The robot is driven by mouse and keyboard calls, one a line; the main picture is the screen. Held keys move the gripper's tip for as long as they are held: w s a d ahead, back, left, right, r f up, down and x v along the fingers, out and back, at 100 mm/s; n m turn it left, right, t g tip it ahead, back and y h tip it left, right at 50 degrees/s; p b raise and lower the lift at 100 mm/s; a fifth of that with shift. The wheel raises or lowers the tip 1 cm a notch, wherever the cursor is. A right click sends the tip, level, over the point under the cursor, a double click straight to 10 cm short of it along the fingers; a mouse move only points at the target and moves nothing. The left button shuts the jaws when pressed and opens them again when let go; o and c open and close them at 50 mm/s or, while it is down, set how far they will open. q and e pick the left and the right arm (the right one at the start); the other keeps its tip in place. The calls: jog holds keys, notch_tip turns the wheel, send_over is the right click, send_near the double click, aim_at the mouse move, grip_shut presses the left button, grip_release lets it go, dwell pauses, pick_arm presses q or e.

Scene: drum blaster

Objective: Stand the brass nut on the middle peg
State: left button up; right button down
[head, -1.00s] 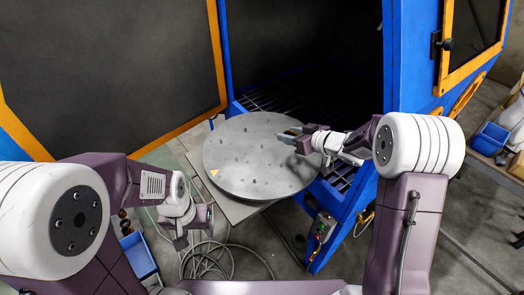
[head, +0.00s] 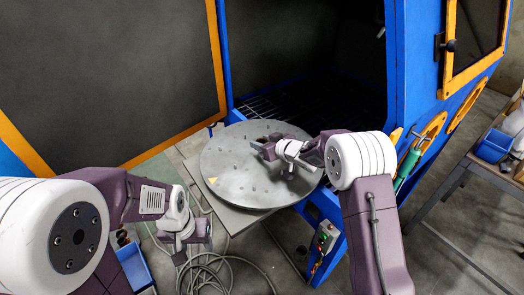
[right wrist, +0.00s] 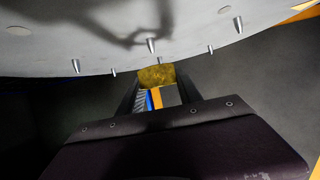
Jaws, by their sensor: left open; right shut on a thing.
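A brass nut (right wrist: 157,75) shows in the right wrist view, clamped between the two fingers of my right gripper (right wrist: 158,92). In the head view my right gripper (head: 264,147) is over the round grey turntable (head: 228,183), and the nut is too small to make out there. In the right wrist view several short metal pegs stand on the disc; one peg (right wrist: 151,46) is closest to the nut in the picture, with a small gap between them. I cannot tell for certain which peg is the middle one. My left gripper (head: 193,246) is open and empty, left of the turntable.
The turntable sits in the mouth of a blue cabinet (head: 410,90) with a dark grated floor. An orange-edged door (head: 110,80) stands open at left. Loose cable (head: 215,275) and a blue bin (head: 135,268) lie below. A control box (head: 326,237) is at the cabinet's front.

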notch_tip(320, 180, down, 4)
jog(key=shift+r+b, duration=0.25)
jog(key=shift+b, duration=0.15)
jog(key=shift+w+f, duration=0.1)
jog(key=shift+f, duration=0.1)
jog(key=c, duration=0.8)
grip_release()
jog(key=shift+r, duration=0.2)
jog(key=shift+s+d+r, duration=0.15)
jog(key=shift+s+d, duration=0.1)
jog(key=shift+s, duration=0.15)
jog(key=v, duration=1.1)
jog(key=shift+s+p, duration=0.1)
jog(key=shift+p, duration=0.25)
